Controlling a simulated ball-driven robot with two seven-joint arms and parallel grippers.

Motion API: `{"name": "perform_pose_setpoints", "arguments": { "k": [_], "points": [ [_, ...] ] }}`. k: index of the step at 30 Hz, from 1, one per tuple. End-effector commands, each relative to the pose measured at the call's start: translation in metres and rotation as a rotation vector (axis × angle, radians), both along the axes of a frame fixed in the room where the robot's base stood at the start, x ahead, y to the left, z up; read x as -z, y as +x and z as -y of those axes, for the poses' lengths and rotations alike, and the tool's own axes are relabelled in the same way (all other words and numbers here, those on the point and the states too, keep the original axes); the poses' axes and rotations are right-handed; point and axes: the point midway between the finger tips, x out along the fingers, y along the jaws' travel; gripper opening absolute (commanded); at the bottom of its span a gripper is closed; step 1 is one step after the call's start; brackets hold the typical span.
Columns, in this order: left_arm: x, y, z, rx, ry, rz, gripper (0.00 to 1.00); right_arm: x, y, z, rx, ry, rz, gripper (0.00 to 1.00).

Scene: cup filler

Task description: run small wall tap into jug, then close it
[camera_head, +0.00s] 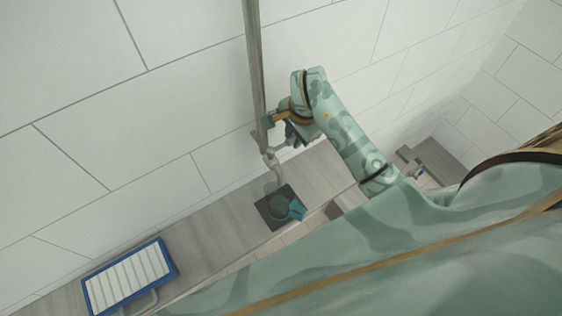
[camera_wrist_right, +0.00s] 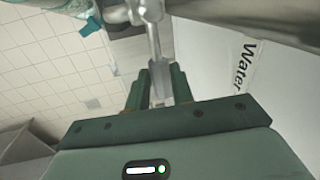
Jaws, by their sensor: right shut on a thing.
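The small wall tap (camera_head: 266,151) is grey metal and sits at the lower end of a vertical pipe on the wall. My right gripper (camera_head: 274,121) is at the tap. In the wrist view my right gripper (camera_wrist_right: 158,88) is shut on the tap's lever (camera_wrist_right: 155,50), a thin grey bar between the fingers. I cannot tell whether water runs or how full the jug is. My left gripper is not in view.
A grey ledge (camera_head: 205,240) runs along the tiled wall. A blue-rimmed tray with white slats (camera_head: 128,277) lies at its lower left. The metal pipe (camera_head: 254,65) rises above the tap. A white sign reading "Water" (camera_wrist_right: 235,70) is beside the gripper.

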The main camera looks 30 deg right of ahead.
Motion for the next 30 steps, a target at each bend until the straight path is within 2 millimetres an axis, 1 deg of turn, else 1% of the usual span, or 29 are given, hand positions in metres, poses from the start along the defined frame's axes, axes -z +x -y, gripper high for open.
{"name": "perform_pose_setpoints", "arguments": {
  "k": [1, 4, 5, 6, 7, 15, 17, 19, 23, 30],
  "points": [
    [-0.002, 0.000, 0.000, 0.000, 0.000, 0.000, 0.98, -0.004, 0.003, 0.000, -0.013, -0.003, 0.012, 0.00],
    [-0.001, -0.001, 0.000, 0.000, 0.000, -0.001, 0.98, -0.004, 0.004, 0.000, -0.012, -0.003, 0.014, 0.00],
    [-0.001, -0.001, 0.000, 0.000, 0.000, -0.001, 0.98, -0.004, 0.004, 0.000, -0.012, -0.003, 0.014, 0.32],
    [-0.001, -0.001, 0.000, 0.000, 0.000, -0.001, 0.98, -0.004, 0.004, 0.000, -0.011, -0.003, 0.014, 0.43],
    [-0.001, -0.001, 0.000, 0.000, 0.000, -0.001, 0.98, -0.003, 0.004, 0.000, -0.011, -0.003, 0.013, 0.49],
    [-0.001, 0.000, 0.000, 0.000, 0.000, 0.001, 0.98, -0.003, 0.002, 0.000, -0.009, -0.003, 0.009, 0.49],
    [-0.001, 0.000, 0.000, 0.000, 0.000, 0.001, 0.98, -0.005, 0.002, 0.000, -0.008, -0.002, 0.009, 0.49],
    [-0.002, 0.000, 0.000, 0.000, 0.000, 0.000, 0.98, -0.013, 0.001, 0.001, -0.009, -0.004, 0.011, 0.49],
    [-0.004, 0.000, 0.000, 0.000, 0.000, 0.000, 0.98, -0.039, -0.003, 0.003, -0.010, -0.007, 0.013, 0.49],
    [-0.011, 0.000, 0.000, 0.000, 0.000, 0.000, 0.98, -0.105, -0.014, 0.005, -0.010, -0.009, 0.015, 0.49]
  ]
}}
